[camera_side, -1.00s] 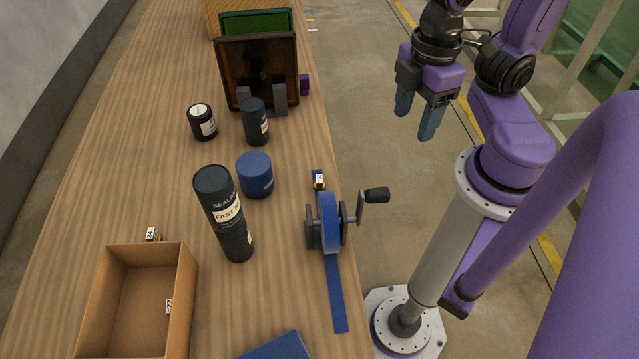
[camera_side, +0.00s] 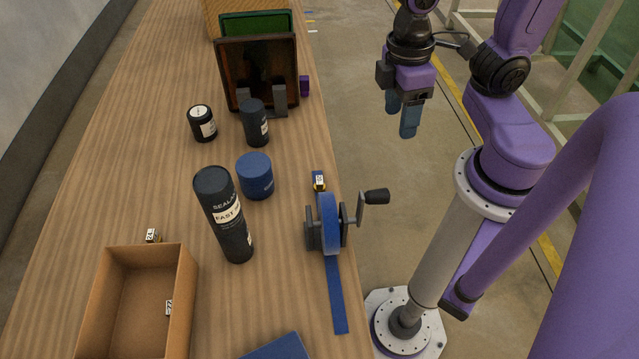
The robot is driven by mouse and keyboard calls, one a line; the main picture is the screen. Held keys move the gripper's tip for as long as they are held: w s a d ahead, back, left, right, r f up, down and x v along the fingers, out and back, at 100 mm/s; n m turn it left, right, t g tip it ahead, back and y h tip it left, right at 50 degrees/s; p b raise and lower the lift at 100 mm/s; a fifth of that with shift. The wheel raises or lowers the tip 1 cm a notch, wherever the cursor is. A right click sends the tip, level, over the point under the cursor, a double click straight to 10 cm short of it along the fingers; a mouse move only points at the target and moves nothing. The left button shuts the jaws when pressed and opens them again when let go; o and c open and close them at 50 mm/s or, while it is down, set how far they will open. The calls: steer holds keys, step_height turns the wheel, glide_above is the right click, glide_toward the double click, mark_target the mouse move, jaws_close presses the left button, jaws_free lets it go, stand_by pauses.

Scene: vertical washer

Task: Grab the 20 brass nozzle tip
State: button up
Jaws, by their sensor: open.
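Small brass-coloured pieces with white number tags show in the side view. One tagged piece (camera_side: 319,181) sits near the table's right edge, just behind the blue tape reel. Another tagged piece (camera_side: 152,236) sits behind the cardboard box, at its back edge. A third tag (camera_side: 169,307) shows inside the box. The numbers are too small to read surely, so I cannot tell which piece is the 20 nozzle tip. My gripper (camera_side: 400,116) is open and empty, with its blue fingers pointing down. It appears to the right of the table, above and apart from all the pieces.
An open cardboard box (camera_side: 185,302) stands at front left. A tall sealant tube (camera_side: 235,239), a blue jar (camera_side: 255,176), and dark containers (camera_side: 254,123) stand mid-table. The reel (camera_side: 329,222) has a crank (camera_side: 374,198) jutting past the edge. Upright framed panels (camera_side: 258,66) stand behind.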

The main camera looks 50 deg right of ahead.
steer(key=w+d+f+m+g+y, duration=0.35)
steer(key=w+d+f+m, duration=0.4)
steer(key=m, duration=0.45)
steer(key=m+t+y, duration=0.6)
steer(key=m+t, duration=0.8)
steer(key=m, duration=1.2)
glide_toward(322, 180)
steer(key=shift+t+h, duration=0.25)
steer(key=shift+x, duration=5.3)
steer(key=shift+s+a, duration=0.15)
steer(key=shift+s, duration=0.05)
steer(key=c, duration=1.1)
